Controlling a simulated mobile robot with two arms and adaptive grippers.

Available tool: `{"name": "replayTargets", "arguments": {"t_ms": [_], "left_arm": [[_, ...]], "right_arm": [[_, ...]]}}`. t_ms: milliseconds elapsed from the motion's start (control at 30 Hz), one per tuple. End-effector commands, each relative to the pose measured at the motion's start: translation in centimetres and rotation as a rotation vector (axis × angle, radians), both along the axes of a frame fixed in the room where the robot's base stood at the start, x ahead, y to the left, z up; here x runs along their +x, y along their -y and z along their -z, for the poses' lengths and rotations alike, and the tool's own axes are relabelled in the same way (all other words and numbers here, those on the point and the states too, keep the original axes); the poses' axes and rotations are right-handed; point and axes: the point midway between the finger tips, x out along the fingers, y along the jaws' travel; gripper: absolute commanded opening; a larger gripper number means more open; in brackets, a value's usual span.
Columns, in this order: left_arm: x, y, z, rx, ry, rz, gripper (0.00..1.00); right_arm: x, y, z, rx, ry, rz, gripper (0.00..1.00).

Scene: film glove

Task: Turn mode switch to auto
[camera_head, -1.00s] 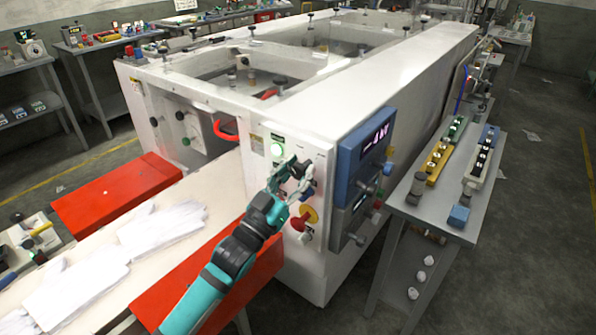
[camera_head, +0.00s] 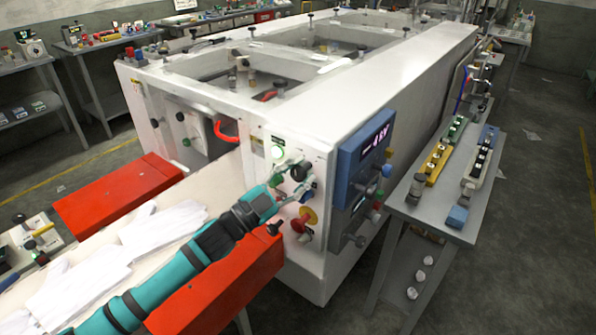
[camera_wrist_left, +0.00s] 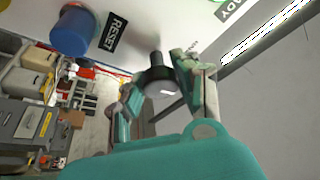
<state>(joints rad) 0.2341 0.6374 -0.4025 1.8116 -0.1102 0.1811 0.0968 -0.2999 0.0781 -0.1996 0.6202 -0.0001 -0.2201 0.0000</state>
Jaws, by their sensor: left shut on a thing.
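The label that gives the switch's positions cannot be read. My right gripper is not in view.
A red and yellow emergency stop (camera_head: 304,219) sits just below the switch. A blue display box (camera_head: 364,150) is on the right side. A blue button (camera_wrist_left: 74,28) marked RESET is close by. White gloves (camera_head: 160,228) lie on the belt between red guards (camera_head: 117,195).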

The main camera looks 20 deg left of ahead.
Motion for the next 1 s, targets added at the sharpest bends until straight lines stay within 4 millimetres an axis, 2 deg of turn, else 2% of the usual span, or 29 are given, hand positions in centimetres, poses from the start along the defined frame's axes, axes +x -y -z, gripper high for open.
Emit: {"name": "replayTargets", "arguments": {"t_ms": [600,1000], "left_arm": [[0.0,-0.1,-0.4,0.544,0.198,0.000,0.00],[0.0,0.0,-0.3,0.776,0.281,0.000,0.00]], "right_arm": [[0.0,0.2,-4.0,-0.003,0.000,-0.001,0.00],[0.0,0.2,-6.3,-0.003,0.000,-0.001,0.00]]}}
